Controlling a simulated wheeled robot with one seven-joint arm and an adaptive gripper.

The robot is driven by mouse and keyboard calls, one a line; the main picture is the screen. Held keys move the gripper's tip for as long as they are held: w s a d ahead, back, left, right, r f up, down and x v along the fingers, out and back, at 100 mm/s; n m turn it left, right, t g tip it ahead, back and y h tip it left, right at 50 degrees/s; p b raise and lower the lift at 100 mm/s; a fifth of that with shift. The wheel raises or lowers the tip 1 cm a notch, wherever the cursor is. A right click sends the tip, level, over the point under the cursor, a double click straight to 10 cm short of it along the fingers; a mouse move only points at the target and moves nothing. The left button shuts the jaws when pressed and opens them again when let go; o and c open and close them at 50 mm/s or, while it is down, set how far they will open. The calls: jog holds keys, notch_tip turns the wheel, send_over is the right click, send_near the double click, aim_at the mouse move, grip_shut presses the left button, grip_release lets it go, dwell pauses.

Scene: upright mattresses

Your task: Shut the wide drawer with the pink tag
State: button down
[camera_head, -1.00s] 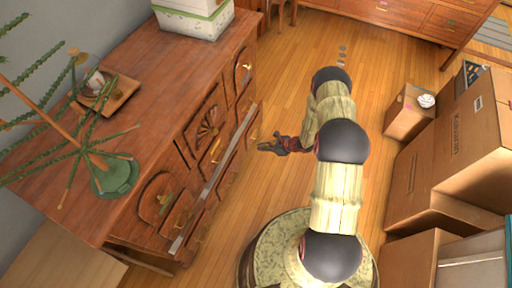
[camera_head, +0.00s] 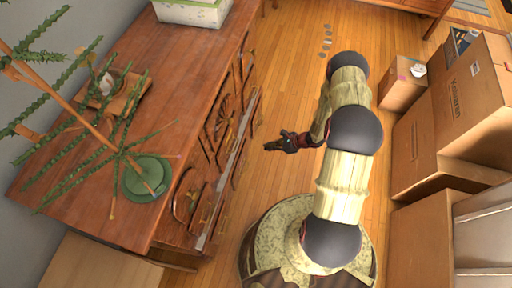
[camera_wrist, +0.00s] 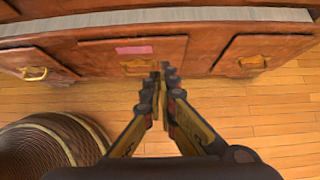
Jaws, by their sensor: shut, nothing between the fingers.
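The wide drawer (camera_wrist: 205,59) is in the lower front of the brown carved cabinet (camera_head: 196,66). Its front has three panels with brass handles, and the pink tag (camera_wrist: 133,50) is on the middle one. A pale strip along its top shows it standing slightly out; the strip also shows in the head view (camera_head: 228,176). The tag cannot be made out there.
A potted plant (camera_head: 147,178), a small tray (camera_head: 117,95) and a pale box (camera_head: 193,12) stand on the cabinet. Cardboard boxes (camera_head: 470,110) line the right side.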

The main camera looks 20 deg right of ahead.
aim_at(242, 148)
jog(key=w+a+r+b+x, duration=0.1)
jog(key=b+x, duration=0.3)
jog(key=x, duration=0.8)
jog(key=shift+w+a+r+b, duration=0.2)
jog(key=shift+a+r+b, duration=0.15)
jog(key=shift+a+r, duration=0.1)
jog(key=shift+w+a, duration=0.1)
jog(key=shift+a, duration=0.15)
jog(key=shift+w+a, duration=0.65)
jog(key=shift+a, duration=0.25)
jog(key=shift+d, duration=0.1)
